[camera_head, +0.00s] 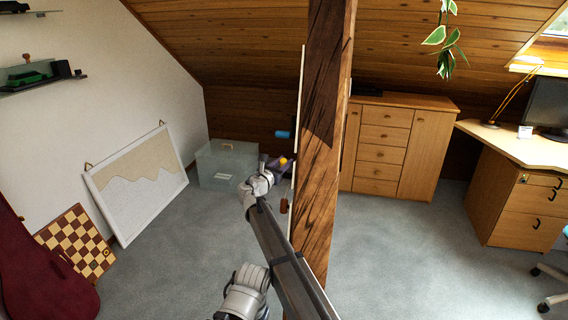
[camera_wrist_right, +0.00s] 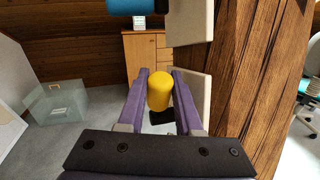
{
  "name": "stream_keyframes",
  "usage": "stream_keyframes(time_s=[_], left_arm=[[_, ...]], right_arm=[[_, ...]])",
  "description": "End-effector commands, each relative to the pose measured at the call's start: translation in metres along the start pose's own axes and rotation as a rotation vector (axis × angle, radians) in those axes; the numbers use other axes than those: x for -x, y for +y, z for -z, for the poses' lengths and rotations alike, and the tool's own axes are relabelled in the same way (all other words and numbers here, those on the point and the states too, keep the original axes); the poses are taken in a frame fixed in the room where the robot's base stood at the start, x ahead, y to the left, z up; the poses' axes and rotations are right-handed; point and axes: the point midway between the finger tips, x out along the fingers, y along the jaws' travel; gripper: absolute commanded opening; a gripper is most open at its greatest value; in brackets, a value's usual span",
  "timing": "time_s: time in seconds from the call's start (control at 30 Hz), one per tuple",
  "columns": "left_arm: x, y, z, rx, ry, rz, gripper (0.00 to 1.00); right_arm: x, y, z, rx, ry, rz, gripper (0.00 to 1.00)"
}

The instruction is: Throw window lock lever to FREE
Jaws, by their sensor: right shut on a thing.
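A yellow knob (camera_head: 282,161) sticks out from the left side of the timber post (camera_head: 325,150). It shows large in the right wrist view (camera_wrist_right: 160,90), with a dark part below it. My right gripper (camera_head: 280,164) reaches up from the bottom of the head view. Its purple fingers, clear in the right wrist view (camera_wrist_right: 159,98), are shut on the yellow knob, one on each side. A pale panel (camera_wrist_right: 190,100) stands beside the knob against the post. No FREE marking is readable.
A blue cylinder (camera_head: 283,134) sits above the knob and a red-brown piece (camera_head: 284,205) below it, both close to the post. A translucent bin (camera_head: 228,165) stands behind at left. A wooden cabinet (camera_head: 428,150) stands behind the post.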

Motion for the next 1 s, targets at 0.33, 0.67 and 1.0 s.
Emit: stream_keyframes(time_s=[0.33, 0.67, 1.0], left_arm=[[0.0, 0.0, 0.0, 0.0, 0.0, 0.0, 0.5], [0.0, 0.0, 0.0, 0.0, 0.0, 0.0, 0.5], [0.0052, -0.0005, -0.0003, 0.0, 0.0, 0.0, 0.5]], right_arm=[[0.0002, -0.0002, 0.0, 0.0, 0.0, 0.0, 0.0], [0.0003, -0.0001, 0.0001, 0.0, 0.0, 0.0, 0.0], [-0.0007, 0.0004, -0.0022, 0.002, 0.014, 0.001, 0.0]])
